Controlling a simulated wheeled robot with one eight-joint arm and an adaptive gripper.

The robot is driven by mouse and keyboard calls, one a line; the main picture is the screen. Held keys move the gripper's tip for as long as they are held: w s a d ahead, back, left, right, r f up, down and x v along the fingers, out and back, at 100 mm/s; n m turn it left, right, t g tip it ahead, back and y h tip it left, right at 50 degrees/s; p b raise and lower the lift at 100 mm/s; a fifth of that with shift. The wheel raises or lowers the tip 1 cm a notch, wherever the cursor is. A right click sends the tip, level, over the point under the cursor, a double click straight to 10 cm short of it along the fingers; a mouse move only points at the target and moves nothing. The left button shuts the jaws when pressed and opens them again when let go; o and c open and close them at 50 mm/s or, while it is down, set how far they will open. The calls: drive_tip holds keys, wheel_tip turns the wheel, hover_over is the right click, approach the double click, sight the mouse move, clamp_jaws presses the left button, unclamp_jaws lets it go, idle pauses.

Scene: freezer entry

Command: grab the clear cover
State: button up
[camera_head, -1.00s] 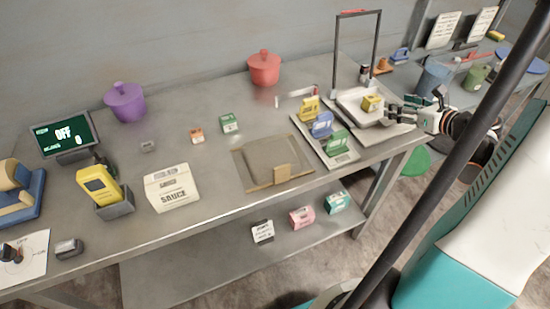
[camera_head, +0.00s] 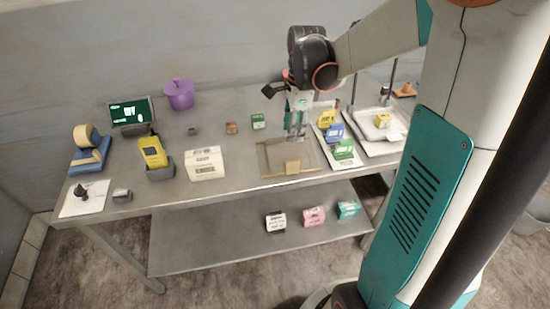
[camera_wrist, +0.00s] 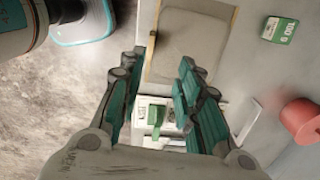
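In the wrist view the panel (camera_wrist: 190,45) shows at the top, beyond my fingers. My gripper (camera_head: 296,132) points down over the panel's far right corner area, beside the box tray. In the wrist view my gripper (camera_wrist: 162,88) has its fingers spread apart with nothing held between them. Its height above the table is hard to tell.
A white tray (camera_head: 330,158) with yellow, blue and green boxes stands just right of the panel. Another tray under a dark frame is further right. A green box (camera_head: 258,121) sits behind the panel. A sauce box (camera_head: 205,163) stands left. A red pot (camera_wrist: 303,121) is nearby.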

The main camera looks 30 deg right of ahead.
sight(291, 161)
drive_tip(key=shift+n+g+h, duration=0.3)
drive_tip(key=f, duration=0.2)
drive_tip(key=f+b, duration=0.1)
drive_tip(key=f, duration=0.2)
drive_tip(key=a+f+b, duration=0.1)
drive_tip(key=f, duration=0.1)
drive_tip(key=shift+s+f, duration=0.25)
drive_tip(key=shift+f, duration=0.1)
drive_tip(key=shift+s+d+f+b, duration=0.1)
drive_tip(key=shift+f+b, duration=0.5)
drive_tip(key=shift+f, duration=0.7)
drive_tip(key=shift+s+d+f+b, duration=0.1)
drive_tip(key=shift+f+b, duration=0.5)
drive_tip(key=shift+f, duration=0.7)
clamp_jaws()
